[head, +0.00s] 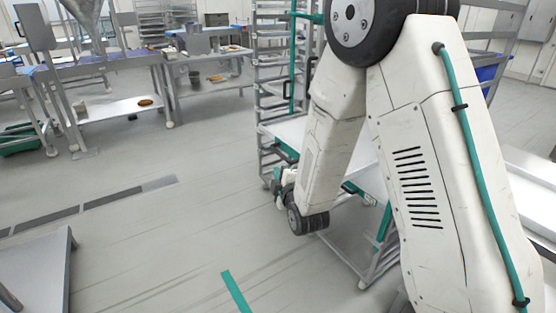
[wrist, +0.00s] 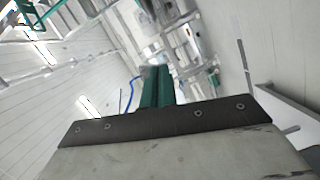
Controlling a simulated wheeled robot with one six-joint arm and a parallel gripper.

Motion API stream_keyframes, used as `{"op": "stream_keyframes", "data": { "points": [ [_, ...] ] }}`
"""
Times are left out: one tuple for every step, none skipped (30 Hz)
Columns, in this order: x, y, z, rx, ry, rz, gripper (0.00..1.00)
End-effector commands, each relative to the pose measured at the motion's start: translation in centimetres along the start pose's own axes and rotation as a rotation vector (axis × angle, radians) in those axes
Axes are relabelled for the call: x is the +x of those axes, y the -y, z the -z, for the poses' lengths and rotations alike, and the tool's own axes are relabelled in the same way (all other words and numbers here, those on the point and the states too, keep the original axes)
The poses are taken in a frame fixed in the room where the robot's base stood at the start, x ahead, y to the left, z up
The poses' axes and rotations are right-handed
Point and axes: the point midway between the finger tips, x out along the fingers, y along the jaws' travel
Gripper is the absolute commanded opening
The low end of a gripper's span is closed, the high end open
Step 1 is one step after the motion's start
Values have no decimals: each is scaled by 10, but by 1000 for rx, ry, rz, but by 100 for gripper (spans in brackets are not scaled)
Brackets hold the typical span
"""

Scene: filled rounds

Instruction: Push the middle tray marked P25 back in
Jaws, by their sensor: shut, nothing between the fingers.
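A metal rack trolley (head: 270,75) stands behind my arm in the head view. A pale tray (head: 288,131) shows in it, left of my arm link, and seems to stick out. My arm hides much of it, and I cannot read any P25 mark. Another pale surface (head: 370,181) shows lower, between my arm links. My gripper (head: 280,188) is low at the rack's near left side, partly hidden by my wrist. In the wrist view its green fingers (wrist: 156,86) are together with nothing between them. I cannot tell whether they touch a tray.
Steel worktables (head: 120,75) stand at the back left, and a table corner (head: 40,265) is at the near left. A floor drain (head: 110,198) crosses open floor. Another pale surface (head: 530,180) is at the right edge. The floor left of the rack is clear.

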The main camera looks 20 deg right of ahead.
Motion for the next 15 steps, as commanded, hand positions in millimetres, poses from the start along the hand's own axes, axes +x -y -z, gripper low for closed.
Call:
{"op": "stream_keyframes", "data": {
  "points": [
    [0,5,0,-23,-5,-18,0],
    [0,6,0,-32,-7,-29,0],
    [1,7,0,-43,-9,-39,0],
    [2,6,1,-49,-11,-46,0],
    [4,6,1,-52,-11,-51,0],
    [7,6,1,-54,-12,-54,0],
    [10,6,1,-55,-12,-55,0],
    [13,6,1,-55,-12,-55,0],
    [19,5,1,-54,-12,-55,0],
    [24,5,1,-54,-12,-55,0],
    [30,4,1,-54,-12,-55,0],
    [38,4,2,-53,-13,-55,0],
    [45,4,2,-53,-13,-55,0],
    [52,3,2,-53,-13,-55,0],
    [61,3,2,-53,-13,-54,0]
  ]
}}
